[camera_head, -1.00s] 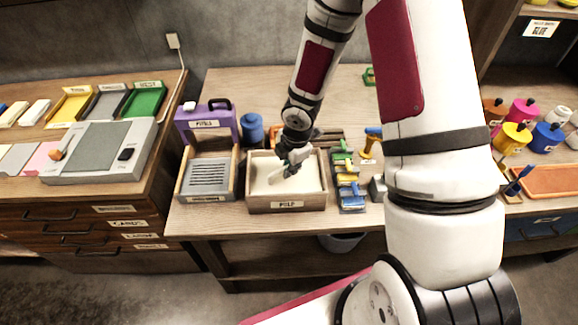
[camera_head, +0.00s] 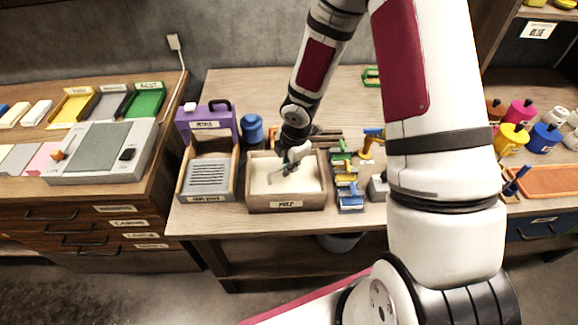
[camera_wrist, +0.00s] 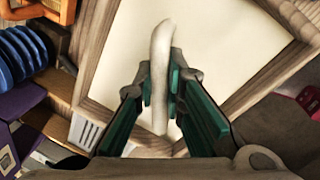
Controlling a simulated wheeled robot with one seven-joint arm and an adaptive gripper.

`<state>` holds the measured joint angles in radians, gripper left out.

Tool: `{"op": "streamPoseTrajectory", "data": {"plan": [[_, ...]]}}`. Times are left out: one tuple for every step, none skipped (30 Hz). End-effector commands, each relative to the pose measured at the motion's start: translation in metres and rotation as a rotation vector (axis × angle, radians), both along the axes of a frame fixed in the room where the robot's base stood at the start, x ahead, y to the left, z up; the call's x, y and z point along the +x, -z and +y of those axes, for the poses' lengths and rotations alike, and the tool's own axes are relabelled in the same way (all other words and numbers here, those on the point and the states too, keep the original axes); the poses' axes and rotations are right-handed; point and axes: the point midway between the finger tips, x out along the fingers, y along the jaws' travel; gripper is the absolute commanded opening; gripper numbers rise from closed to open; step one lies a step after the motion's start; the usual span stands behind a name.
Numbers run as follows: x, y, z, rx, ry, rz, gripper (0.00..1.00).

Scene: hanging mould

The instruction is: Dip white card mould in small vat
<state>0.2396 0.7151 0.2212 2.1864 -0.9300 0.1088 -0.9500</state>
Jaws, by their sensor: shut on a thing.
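My gripper (camera_head: 287,168) is over the wooden vat (camera_head: 287,201) labelled PULP, within its rim as seen from the head. The vat holds a flat cream-white surface (camera_wrist: 215,45). In the wrist view my green-lined fingers (camera_wrist: 160,95) are shut on a narrow, upright-looking off-white piece (camera_wrist: 161,50), which I take to be the white card mould, seen edge-on.
A slatted wooden tray (camera_head: 207,178) stands left of the vat, with a purple box (camera_head: 208,122) and blue cylinder (camera_head: 252,128) behind.

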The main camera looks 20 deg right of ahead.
Motion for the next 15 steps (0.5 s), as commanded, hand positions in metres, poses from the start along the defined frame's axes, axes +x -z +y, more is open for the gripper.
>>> {"op": "streamPoseTrajectory", "data": {"plan": [[-0.001,-0.004,0.0,0.0,0.001,-0.001,0.0],[-0.001,-0.005,0.0,0.001,0.002,-0.002,0.0],[0.0,-0.007,0.0,0.001,0.002,-0.002,0.0],[0.0,-0.008,0.0,0.001,0.002,-0.002,0.0],[0.0,-0.01,0.0,0.001,0.002,-0.001,0.0],[-0.001,-0.011,0.0,0.001,0.002,-0.001,0.0],[-0.001,-0.013,0.0,0.001,0.002,-0.001,0.0],[-0.001,-0.014,0.0,0.001,0.002,-0.002,0.0],[-0.001,-0.016,0.0,0.002,0.003,-0.002,0.0],[-0.001,-0.017,0.0,0.002,0.003,-0.002,0.0],[-0.001,-0.019,-0.001,0.001,0.003,-0.001,0.0],[-0.001,-0.021,-0.001,0.001,0.002,-0.001,0.0],[-0.001,-0.022,0.0,0.001,0.002,-0.001,0.0],[0.0,-0.023,0.0,0.001,0.001,-0.002,0.0],[0.0,-0.025,0.0,0.001,0.001,-0.003,0.0]]}}
